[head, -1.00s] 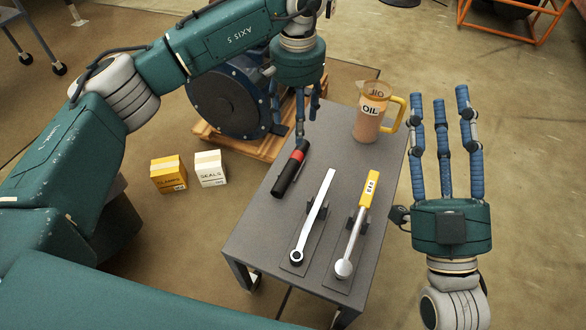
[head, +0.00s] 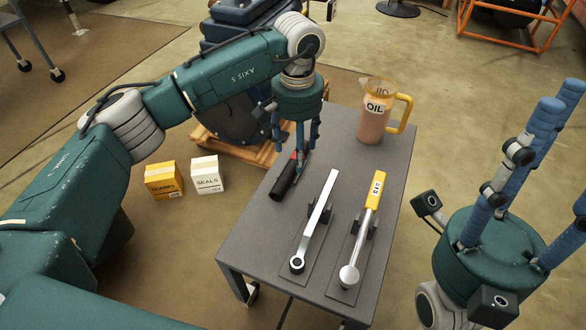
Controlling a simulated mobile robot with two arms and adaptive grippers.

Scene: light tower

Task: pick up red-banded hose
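The red-banded hose (head: 284,182), a short black cylinder with a red band near its far end, lies on the grey table (head: 258,232) near its left edge. My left gripper (head: 300,168) points down over the hose's far end, with its blue fingers apart around the red band. The fingers partly hide the band, and contact cannot be made out. My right gripper (head: 556,120) is open and empty to the right of the table, with its fingers spread up and to the right.
On the table, a wrench (head: 314,219) and a yellow-handled tool (head: 361,240) rest on holders right of the hose. An oil jug (head: 373,125) stands at the back. Yellow (head: 163,181) and white (head: 207,176) boxes sit on the floor at left.

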